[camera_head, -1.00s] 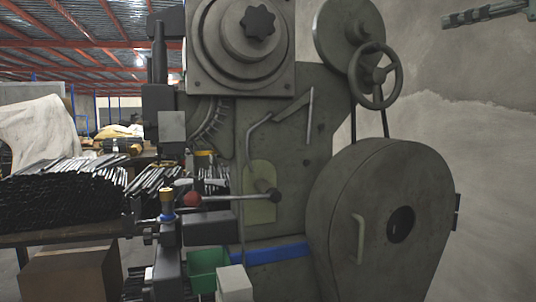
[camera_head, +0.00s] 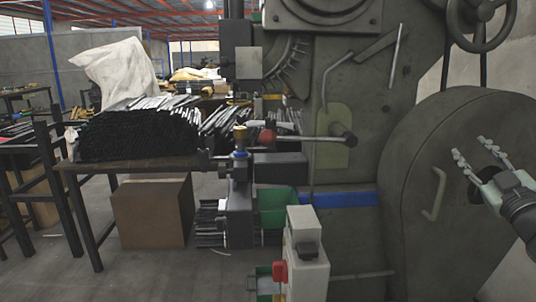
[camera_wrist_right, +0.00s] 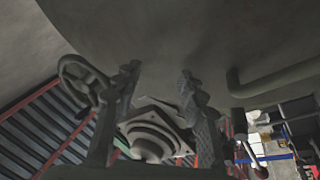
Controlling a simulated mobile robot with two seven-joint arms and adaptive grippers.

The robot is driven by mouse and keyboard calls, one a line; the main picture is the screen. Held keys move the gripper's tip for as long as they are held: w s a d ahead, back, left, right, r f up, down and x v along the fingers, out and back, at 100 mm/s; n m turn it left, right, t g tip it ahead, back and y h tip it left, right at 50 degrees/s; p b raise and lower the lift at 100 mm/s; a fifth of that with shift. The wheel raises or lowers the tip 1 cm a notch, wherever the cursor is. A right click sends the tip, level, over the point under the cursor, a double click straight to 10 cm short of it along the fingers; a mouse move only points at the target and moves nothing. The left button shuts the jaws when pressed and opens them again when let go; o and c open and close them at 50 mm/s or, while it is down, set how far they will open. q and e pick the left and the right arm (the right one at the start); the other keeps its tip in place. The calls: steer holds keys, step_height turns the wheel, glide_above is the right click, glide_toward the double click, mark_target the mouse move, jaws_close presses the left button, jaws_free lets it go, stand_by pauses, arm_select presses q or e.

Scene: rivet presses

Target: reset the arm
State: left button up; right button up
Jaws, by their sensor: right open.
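My right gripper (camera_head: 472,159) is in the head view at the right, in front of the round grey wheel cover (camera_head: 420,215) of the large press. Its two fingers are apart with nothing between them. The right wrist view also shows both fingers (camera_wrist_right: 158,85) spread and empty, with the grey cover and its curved handle (camera_wrist_right: 275,85) beyond them. Whether the fingers touch the cover cannot be told. My left gripper is not in view.
The grey press (camera_head: 340,75) fills the right half, with a red-knobbed lever (camera_head: 268,137) and a switch box (camera_head: 306,255) in front. A table (camera_head: 130,164) at left bears a stack of dark rods (camera_head: 140,135). A cardboard box (camera_head: 152,212) stands below. Floor at lower left is clear.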

steer(key=s+d+f+m+g+h, duration=0.1)
steer(key=s+d+f+g+h, duration=0.15)
steer(key=f, duration=0.65)
steer(key=s+d+f+g+h, duration=0.1)
steer(key=s+d+f+g, duration=0.2)
steer(key=f, duration=0.6)
steer(key=s+d+f+m+g+h, duration=0.1)
steer(key=s+d+f+g+h, duration=0.15)
steer(key=f, duration=0.65)
steer(key=s+d+f+n+g, duration=0.2)
steer(key=s+f+g, duration=0.7)
steer(key=s+f, duration=1)
steer(key=s+a+f+m+y, duration=0.1)
steer(key=a+f, duration=0.3)
steer(key=a, duration=0.5)
steer(key=s+a+f+m+g+y, duration=0.1)
steer(key=s+a+f+m+y, duration=0.1)
steer(key=a, duration=0.8)
steer(key=s+a+f+m+y, duration=0.2)
steer(key=a+f, duration=0.4)
steer(key=a, duration=0.4)
steer(key=shift+s+a+f+y, duration=0.2)
steer(key=shift+s+y, duration=0.3)
steer(key=shift+s, duration=0.75)
